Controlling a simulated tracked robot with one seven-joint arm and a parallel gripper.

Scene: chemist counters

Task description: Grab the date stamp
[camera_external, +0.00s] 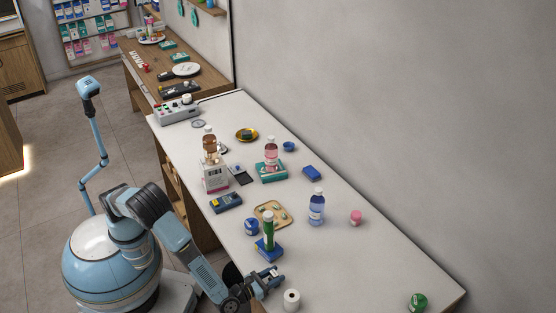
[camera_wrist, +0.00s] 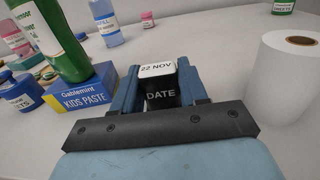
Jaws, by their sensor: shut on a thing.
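The date stamp (camera_wrist: 158,84) is a small black block with a white top band reading "22 NOV" and "DATE" on its side. In the wrist view it sits between the two blue fingers of my gripper (camera_wrist: 157,88), which is shut on it. In the outside view my gripper (camera_external: 268,279) is low over the near-left edge of the white counter. The stamp cannot be made out there. Whether the stamp touches the counter is hard to tell.
A white paper roll (camera_wrist: 285,75) stands close on the right. A tray (camera_external: 272,206) lies farther back. The counter's right part is mostly clear.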

